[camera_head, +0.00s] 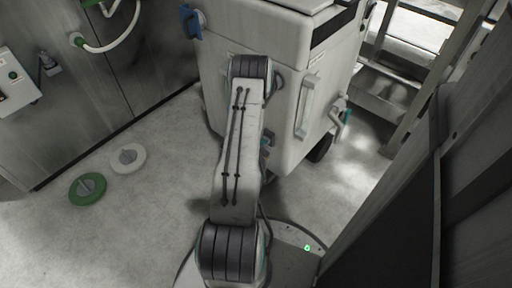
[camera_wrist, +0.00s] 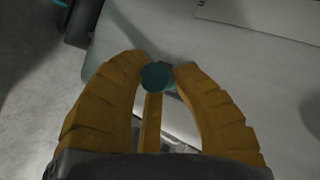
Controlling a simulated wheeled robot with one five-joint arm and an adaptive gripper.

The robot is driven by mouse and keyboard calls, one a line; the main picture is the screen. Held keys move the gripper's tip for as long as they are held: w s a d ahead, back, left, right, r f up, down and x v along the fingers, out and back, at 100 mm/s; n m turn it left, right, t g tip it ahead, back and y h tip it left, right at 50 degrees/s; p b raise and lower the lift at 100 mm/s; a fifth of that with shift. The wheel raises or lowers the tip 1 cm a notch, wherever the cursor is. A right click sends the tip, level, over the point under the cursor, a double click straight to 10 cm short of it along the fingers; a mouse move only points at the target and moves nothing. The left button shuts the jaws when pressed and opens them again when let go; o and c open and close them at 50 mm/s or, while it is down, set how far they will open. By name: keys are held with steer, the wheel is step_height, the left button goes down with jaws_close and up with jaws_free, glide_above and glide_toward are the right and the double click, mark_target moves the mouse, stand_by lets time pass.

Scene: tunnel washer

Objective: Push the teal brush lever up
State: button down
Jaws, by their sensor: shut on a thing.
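The teal brush lever shows in the wrist view as a round teal knob (camera_wrist: 157,76) between the fingertips of my gripper (camera_wrist: 160,72). Both orange fingers curve inward and close on the knob from either side. An orange bar, perhaps the lever's stem or a finger part, runs down below the knob; I cannot tell which. In the head view my arm reaches toward the white machine (camera_head: 296,60) and hides the gripper and most of this spot. The lever's full length and angle are hidden.
The machine has a pale vertical handle (camera_head: 306,104), a blue lever (camera_head: 190,21) at its upper left and a grey-and-teal fitting (camera_head: 341,117) at its right. A green disc (camera_head: 87,189) and a white disc (camera_head: 128,158) lie on the floor at left. A dark panel (camera_head: 400,215) stands close at right.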

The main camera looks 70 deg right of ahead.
steer(key=shift+a+f, duration=0.15)
steer(key=c, duration=0.9)
jaws_free()
steer(key=shift+d+b, duration=0.2)
steer(key=shift+b, duration=0.1)
